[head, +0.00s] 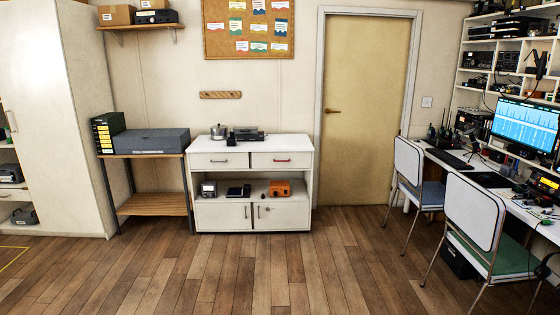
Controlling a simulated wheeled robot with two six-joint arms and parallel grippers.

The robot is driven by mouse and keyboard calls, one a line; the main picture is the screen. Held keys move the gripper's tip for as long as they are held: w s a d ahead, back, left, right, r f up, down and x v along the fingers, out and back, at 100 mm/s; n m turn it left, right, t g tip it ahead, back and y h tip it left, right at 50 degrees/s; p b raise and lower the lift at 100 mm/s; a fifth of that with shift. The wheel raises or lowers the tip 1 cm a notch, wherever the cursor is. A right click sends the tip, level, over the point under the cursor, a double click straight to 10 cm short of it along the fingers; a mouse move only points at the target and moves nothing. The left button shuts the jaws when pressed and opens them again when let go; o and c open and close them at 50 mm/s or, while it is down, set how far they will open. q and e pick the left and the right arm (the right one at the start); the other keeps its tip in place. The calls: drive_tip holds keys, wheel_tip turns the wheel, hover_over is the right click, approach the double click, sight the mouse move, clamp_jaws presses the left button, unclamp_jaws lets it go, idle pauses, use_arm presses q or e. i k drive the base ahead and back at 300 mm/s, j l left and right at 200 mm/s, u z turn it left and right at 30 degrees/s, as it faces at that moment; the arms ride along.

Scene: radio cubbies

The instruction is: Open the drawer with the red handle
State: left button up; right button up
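The drawer with the red handle (283,164) is the top right drawer of a white cabinet (305,190) against the back wall. It looks shut, with its front flush with the cabinet face. The red handle (283,160) is a short horizontal bar across the drawer front. The top left drawer (217,164) beside it has a dark handle and also looks shut. The cabinet stands across the room from me. Neither of my grippers shows in the head view.
Open wooden floor (220,275) lies between me and the cabinet. A shelf table (150,205) with a grey case stands left of the cabinet. Two chairs (408,165) and a radio desk line the right side. A closed door (365,100) is right of the cabinet.

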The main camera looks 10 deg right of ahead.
sight(282, 159)
drive_tip(key=i+z, duration=0.15)
drive_tip(key=z, duration=0.4)
drive_tip(key=i, duration=3.3)
